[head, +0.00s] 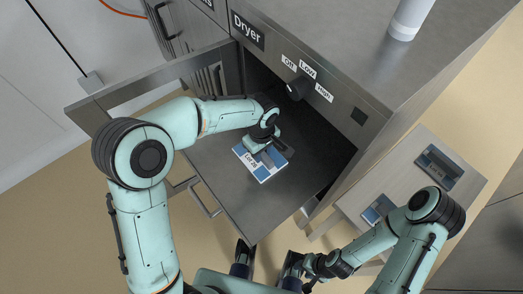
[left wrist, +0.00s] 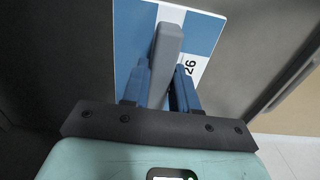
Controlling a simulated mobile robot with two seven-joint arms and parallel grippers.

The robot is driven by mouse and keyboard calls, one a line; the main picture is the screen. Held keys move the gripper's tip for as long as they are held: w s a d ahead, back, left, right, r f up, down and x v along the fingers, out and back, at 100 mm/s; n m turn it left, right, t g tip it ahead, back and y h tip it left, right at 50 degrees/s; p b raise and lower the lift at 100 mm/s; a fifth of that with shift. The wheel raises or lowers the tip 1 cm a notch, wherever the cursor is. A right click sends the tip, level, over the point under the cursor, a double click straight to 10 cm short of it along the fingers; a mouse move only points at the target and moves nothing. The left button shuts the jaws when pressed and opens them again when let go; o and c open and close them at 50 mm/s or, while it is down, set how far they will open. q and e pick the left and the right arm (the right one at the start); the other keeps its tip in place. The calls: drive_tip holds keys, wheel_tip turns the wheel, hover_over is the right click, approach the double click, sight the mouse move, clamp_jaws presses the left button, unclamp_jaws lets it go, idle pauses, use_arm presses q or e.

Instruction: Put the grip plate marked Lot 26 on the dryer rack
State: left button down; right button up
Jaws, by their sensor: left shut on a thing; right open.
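The grip plate marked Lot 26 (head: 253,166) is blue and white with a grey handle. In the left wrist view its face (left wrist: 204,30) shows the number 26. My left gripper (head: 259,148) is shut on the grey handle (left wrist: 166,50), which stands between its blue fingers. The plate is over the dryer's pulled-out dark rack (head: 222,165); whether it touches the surface I cannot tell. My right gripper (head: 266,252) is open and empty at the bottom of the head view, in front of the rack.
The dryer (head: 335,82) has a dial (head: 298,88) marked Off, Low and High. A white cylinder (head: 409,20) stands on top. The rack around the held plate looks bare.

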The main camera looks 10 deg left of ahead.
use_arm(q)
drive_tip(key=c, duration=0.8)
unclamp_jaws()
drive_tip(key=c, duration=0.3)
drive_tip(key=shift+r, duration=0.1)
drive_tip(key=shift+r+p, duration=2.3)
drive_tip(key=shift+r, duration=1.15)
